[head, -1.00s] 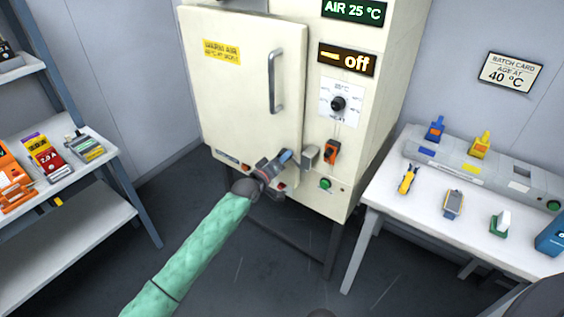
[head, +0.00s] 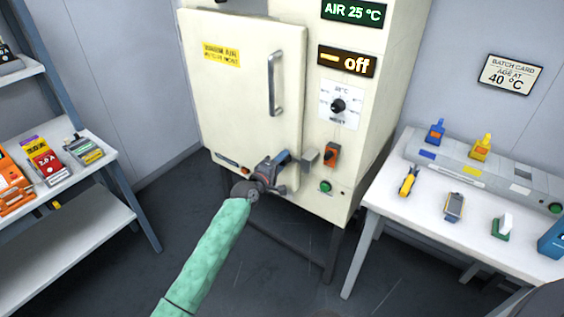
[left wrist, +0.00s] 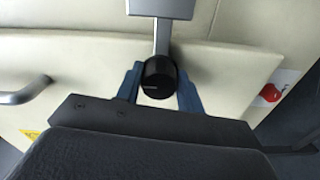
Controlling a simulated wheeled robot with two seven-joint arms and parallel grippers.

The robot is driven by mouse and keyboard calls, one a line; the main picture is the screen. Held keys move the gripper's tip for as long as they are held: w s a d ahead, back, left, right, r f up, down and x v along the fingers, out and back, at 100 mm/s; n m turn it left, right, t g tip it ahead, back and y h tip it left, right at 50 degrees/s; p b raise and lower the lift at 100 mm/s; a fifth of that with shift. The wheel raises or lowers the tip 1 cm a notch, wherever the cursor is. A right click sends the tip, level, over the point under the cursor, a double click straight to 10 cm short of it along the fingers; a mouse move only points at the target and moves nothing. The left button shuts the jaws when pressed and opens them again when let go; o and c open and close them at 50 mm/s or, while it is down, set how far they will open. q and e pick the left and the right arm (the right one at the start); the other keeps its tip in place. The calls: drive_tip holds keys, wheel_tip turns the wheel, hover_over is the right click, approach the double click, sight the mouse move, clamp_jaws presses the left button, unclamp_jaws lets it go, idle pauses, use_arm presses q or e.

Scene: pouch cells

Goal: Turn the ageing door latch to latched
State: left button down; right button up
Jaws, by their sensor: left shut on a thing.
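The cream ageing cabinet's door (head: 240,100) has a vertical grey handle and looks swung to, or nearly so. My left gripper (head: 284,158) is at the door's lower right corner. In the left wrist view its blue fingers (left wrist: 158,90) are shut on the black round latch knob (left wrist: 157,72), one on each side. A grey metal bar (left wrist: 162,30) runs from the knob toward the top of that view. In the head view the gripper hides most of the latch, so its exact angle is unclear. A grey block (head: 310,157) sits just right of the gripper. My right gripper is not in view.
An orange switch (head: 332,154), a green button (head: 325,186) and a dial (head: 338,106) are on the cabinet front, right of the door. A white bench (head: 400,220) with small items stands at right, shelves (head: 90,205) at left. Floor between is clear.

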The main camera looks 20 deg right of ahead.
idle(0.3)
use_arm(q)
drive_tip(key=c, duration=0.9)
unclamp_jaws()
drive_tip(key=b+v, duration=0.1)
drive_tip(key=v, duration=0.6)
drive_tip(key=shift+s+a, duration=0.2)
drive_tip(key=shift+a, duration=0.15)
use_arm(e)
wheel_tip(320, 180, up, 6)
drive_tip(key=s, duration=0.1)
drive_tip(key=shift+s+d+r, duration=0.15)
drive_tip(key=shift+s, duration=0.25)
use_arm(q)
drive_tip(key=shift+f+m, duration=0.1)
drive_tip(key=shift+m, duration=0.2)
